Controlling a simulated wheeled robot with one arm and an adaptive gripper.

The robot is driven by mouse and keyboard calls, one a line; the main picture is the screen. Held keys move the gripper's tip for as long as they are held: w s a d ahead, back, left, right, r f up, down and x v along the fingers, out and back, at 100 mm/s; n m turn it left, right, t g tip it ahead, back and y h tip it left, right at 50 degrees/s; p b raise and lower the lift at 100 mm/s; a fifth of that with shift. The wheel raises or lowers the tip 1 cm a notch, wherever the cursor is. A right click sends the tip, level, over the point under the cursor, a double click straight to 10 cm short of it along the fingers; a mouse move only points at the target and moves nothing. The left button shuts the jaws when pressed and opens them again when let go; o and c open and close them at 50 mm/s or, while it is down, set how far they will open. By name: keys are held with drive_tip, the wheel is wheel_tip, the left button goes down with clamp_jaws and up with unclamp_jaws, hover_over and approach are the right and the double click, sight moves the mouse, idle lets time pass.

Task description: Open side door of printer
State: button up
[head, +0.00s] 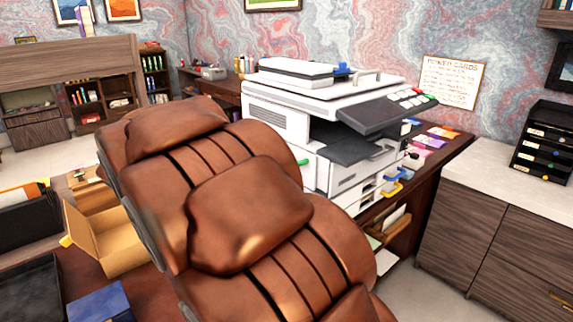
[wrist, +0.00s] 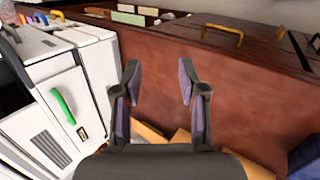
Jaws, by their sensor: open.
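The white printer (head: 335,100) stands on a dark wooden desk in the middle of the head view. A green handle (head: 302,162) shows on its side, partly behind brown leather padding. In the wrist view the printer's side (wrist: 98,65) fills the left, with the side door panel (wrist: 48,88) and its green handle (wrist: 64,107). The door looks flush with the body. My gripper (wrist: 159,68) is open and empty, to the right of the handle and apart from it. My gripper does not show in the head view.
Large brown leather padding (head: 250,215) fills the front of the head view and hides part of the desk. A reddish wood panel (wrist: 235,85) lies beyond my fingers. An open cardboard box (head: 105,238) is at left; a cabinet (head: 500,220) stands at right.

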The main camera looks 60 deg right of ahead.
drive_tip(key=w+d+r+g+h+b, duration=0.15)
drive_tip(key=w+d+h, duration=0.4)
drive_tip(key=d, duration=0.75)
drive_tip(key=w+d+r+h+b, duration=0.3)
drive_tip(key=w+d, duration=0.6)
drive_tip(key=d, duration=0.5)
drive_tip(key=shift+m, duration=0.4)
drive_tip(key=shift+p+x, duration=0.7)
drive_tip(key=shift+x, duration=3.05)
drive_tip(key=shift+s+f, duration=0.1)
drive_tip(key=shift+s, duration=0.05)
clamp_jaws()
